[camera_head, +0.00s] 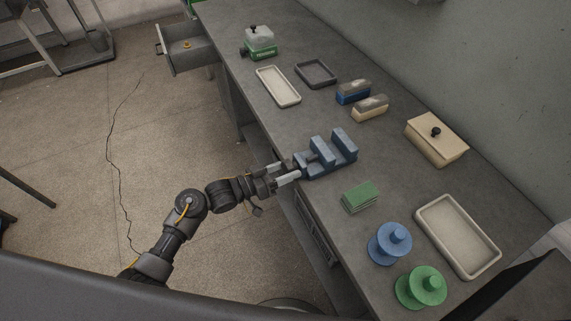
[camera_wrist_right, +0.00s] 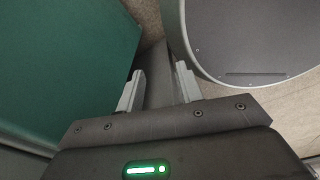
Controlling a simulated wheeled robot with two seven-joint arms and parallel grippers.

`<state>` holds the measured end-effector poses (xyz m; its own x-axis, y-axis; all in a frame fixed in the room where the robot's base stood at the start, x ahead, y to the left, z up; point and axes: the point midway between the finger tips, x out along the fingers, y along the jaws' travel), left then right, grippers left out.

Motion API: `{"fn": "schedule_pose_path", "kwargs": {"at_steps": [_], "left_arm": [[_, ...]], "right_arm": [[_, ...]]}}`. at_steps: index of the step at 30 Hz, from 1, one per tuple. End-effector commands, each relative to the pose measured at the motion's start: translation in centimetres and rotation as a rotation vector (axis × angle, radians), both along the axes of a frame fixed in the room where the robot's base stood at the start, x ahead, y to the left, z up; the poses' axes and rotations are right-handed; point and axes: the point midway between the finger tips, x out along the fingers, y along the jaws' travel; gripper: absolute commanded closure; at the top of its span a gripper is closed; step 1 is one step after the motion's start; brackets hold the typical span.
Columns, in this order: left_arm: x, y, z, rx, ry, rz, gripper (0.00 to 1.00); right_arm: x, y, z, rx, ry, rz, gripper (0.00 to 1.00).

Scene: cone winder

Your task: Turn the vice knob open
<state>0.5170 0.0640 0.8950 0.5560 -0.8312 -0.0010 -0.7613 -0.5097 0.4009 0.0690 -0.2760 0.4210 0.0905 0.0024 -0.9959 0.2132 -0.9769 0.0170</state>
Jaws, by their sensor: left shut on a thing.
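The blue vice (camera_head: 328,154) stands at the front edge of the grey workbench in the head view, with a gap between its jaws. My left gripper (camera_head: 289,171) comes in from the left at the vice's near end, its two pale fingers shut around the place of the vice knob. The knob itself is hidden or too small to make out there. My right gripper (camera_wrist_right: 159,87) shows only in the right wrist view. Its two fingers are apart with nothing between them.
Near the vice lie a green block stack (camera_head: 360,197) and two brushes (camera_head: 370,107). Blue (camera_head: 390,243) and green (camera_head: 421,287) spools, a beige tray (camera_head: 456,236) and a lidded box (camera_head: 436,141) stand further right. An open drawer (camera_head: 186,55) juts out at the far left.

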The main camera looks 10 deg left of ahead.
Motion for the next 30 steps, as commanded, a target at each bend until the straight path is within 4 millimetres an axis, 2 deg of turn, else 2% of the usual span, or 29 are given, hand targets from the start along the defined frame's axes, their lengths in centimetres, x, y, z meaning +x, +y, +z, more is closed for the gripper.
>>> {"fn": "schedule_pose_path", "kwargs": {"at_steps": [1,3,14,15,19,26,30], "left_arm": [[-0.01,0.02,0.62,-0.024,0.04,0.0,0.7],[-0.01,0.02,0.41,-0.054,0.085,0.0,0.7],[0.01,0.02,0.01,-0.081,0.119,0.001,0.7],[0.01,0.02,0.01,-0.081,0.119,0.001,0.45],[0.0,0.0,0.0,-0.081,0.118,0.0,0.28],[-0.02,-0.01,0.0,-0.08,0.119,-0.001,0.25],[-0.47,0.72,-0.16,-0.079,0.119,0.001,0.25]], "right_arm": [[-0.02,0.01,1.31,0.0,0.0,0.0,0.64],[-0.02,0.02,1.75,0.0,0.0,0.0,0.64],[-0.01,0.11,1.7,0.001,0.0,0.0,0.64],[-0.01,0.14,1.69,0.002,0.0,0.0,0.64],[-0.01,0.22,1.69,0.002,-0.001,-0.001,0.64],[0.01,0.3,1.69,0.003,0.0,-0.001,0.64],[0.01,0.29,1.43,0.003,0.0,-0.001,0.64]]}}
